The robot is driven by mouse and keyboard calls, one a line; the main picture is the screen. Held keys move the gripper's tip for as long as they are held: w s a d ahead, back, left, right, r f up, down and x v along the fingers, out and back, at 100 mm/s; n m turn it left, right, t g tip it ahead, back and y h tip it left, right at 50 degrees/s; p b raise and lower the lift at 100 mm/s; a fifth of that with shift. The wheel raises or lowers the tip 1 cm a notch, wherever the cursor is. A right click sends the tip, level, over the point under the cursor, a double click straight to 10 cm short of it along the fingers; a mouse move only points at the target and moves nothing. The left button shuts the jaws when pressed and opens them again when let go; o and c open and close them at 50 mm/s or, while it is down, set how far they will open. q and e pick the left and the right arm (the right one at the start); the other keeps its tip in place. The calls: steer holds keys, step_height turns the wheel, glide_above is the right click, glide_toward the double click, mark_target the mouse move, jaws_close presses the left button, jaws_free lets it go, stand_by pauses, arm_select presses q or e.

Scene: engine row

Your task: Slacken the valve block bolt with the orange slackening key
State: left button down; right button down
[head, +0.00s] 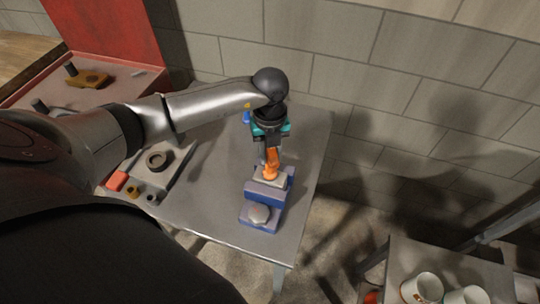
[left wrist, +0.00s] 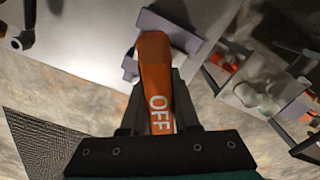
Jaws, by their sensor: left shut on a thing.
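The orange slackening key (head: 271,168) stands at the top of the valve block (head: 260,200), a blue and grey block near the right edge of the metal table. My left gripper (head: 268,154) is above the block and shut on the key. In the left wrist view the key (left wrist: 154,78), marked OFF, lies between the fingers of my left gripper (left wrist: 158,100). A grey-purple part of the block (left wrist: 172,29) shows beyond it. The bolt is hidden, so I cannot tell how the key sits on it. My right gripper is not in view.
A grey tray (head: 174,176) with a dark ring and small parts is on the table's left. A red tray (head: 118,83) with a brass part lies further left. Mugs (head: 422,288) stand on a separate table at lower right. A block wall (head: 335,85) runs behind.

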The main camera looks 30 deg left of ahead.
arm_select(q)
steer(key=n+p, duration=0.1)
steer(key=n, duration=0.1)
steer(key=n+p, duration=0.1)
steer(key=n, duration=0.2)
steer(key=shift+s+d+r, duration=0.1)
steer(key=shift+r, duration=0.05)
steer(key=n+p, duration=0.2)
steer(key=n, duration=0.1)
steer(key=shift+r+n+p, duration=0.1)
steer(key=shift+n+p, duration=0.4)
steer(key=shift+n, duration=1.1)
